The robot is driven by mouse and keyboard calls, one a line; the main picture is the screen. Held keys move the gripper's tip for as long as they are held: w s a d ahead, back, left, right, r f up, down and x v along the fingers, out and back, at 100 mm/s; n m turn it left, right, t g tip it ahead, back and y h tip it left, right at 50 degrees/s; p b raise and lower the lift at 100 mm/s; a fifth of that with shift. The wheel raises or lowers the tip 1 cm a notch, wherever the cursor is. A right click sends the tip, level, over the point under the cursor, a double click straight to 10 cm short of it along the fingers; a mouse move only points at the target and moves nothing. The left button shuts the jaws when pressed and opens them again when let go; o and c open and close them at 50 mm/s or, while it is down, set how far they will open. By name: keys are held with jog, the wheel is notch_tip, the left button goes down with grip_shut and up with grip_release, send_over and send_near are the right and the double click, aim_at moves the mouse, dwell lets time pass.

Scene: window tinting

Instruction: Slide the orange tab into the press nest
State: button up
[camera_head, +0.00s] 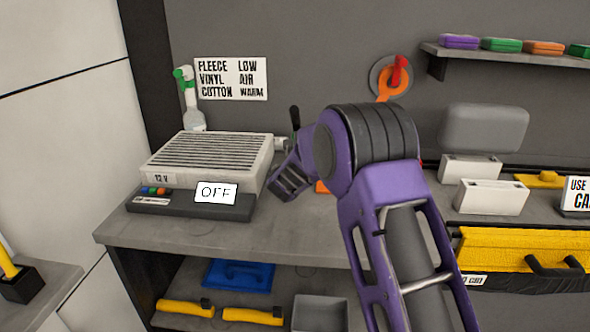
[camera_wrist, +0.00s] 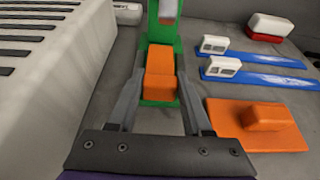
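In the wrist view an orange tab (camera_wrist: 159,83) sits between the two fingers of my gripper (camera_wrist: 160,72). The fingers stand close along its left and right sides. I cannot make out whether they press on it. A green press (camera_wrist: 161,32) stands straight ahead, with a pale part at its top. Its green base shows around the tab, and the tab's far end lies at or over it. How deep the tab sits in the nest is hidden. In the head view my arm covers the press and the tab, and my gripper (camera_head: 289,182) points down beside the vented unit.
A white vented unit (camera_wrist: 40,60) stands close on the left. An orange plate with a raised block (camera_wrist: 262,137) lies close on the right. Two blue strips with white ends (camera_wrist: 262,61) and a red-and-white item (camera_wrist: 270,28) lie beyond it.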

jog(key=shift+o, duration=1.2)
jog(key=shift+s+f, duration=0.3)
jog(key=shift+f, duration=0.55)
jog(key=r+v, duration=0.1)
jog(key=v, duration=1.6)
jog(key=shift+r+p, duration=0.35)
jog(key=shift+w, duration=0.1)
